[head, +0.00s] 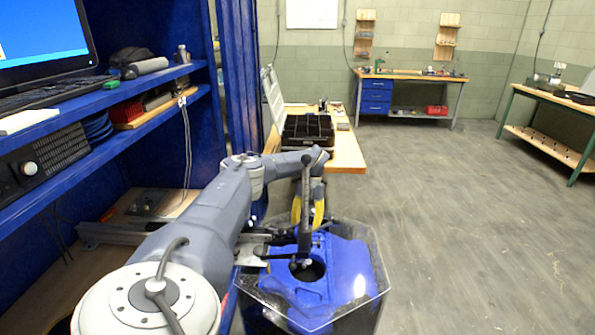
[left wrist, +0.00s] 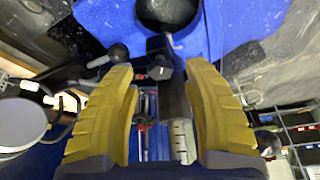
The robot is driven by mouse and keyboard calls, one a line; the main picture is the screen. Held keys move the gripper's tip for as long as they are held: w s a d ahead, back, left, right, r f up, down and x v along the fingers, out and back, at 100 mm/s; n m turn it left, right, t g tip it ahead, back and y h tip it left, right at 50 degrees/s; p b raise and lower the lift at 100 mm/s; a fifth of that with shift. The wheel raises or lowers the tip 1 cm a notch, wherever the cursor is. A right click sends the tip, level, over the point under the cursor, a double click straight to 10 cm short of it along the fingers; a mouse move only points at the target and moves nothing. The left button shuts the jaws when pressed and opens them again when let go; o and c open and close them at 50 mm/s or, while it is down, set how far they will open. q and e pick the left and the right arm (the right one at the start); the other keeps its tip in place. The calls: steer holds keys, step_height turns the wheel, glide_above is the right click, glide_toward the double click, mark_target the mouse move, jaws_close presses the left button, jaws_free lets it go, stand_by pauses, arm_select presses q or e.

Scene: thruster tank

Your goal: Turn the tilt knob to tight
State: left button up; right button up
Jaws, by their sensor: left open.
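The hexagonal tank (head: 384,262) with clear walls stands at the lower middle of the head view. It has a blue top with a dark round opening, and a dark upright post (head: 305,200) with a clamp bracket (head: 255,248) stands at its rim. My left gripper (head: 308,224) points down by the post. In the left wrist view its two yellow fingers (left wrist: 160,72) are open. A small dark knob (left wrist: 159,68) shows between the fingertips, apart from both fingers. Another round black knob (left wrist: 118,53) lies past the left finger. I cannot tell which is the tilt knob, nor any tight mark.
Blue shelving (head: 205,70) with a monitor (head: 45,40) stands close on the left. A wooden bench (head: 348,155) with a black divided tray (head: 308,128) is behind my arm. The floor (head: 470,220) to the right is clear.

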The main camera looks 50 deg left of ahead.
arm_select(q)
steer(key=shift+s+d+f, duration=0.15)
steer(key=shift+d+f, duration=0.05)
steer(key=shift+f, duration=0.45)
steer(key=c, duration=1.1)
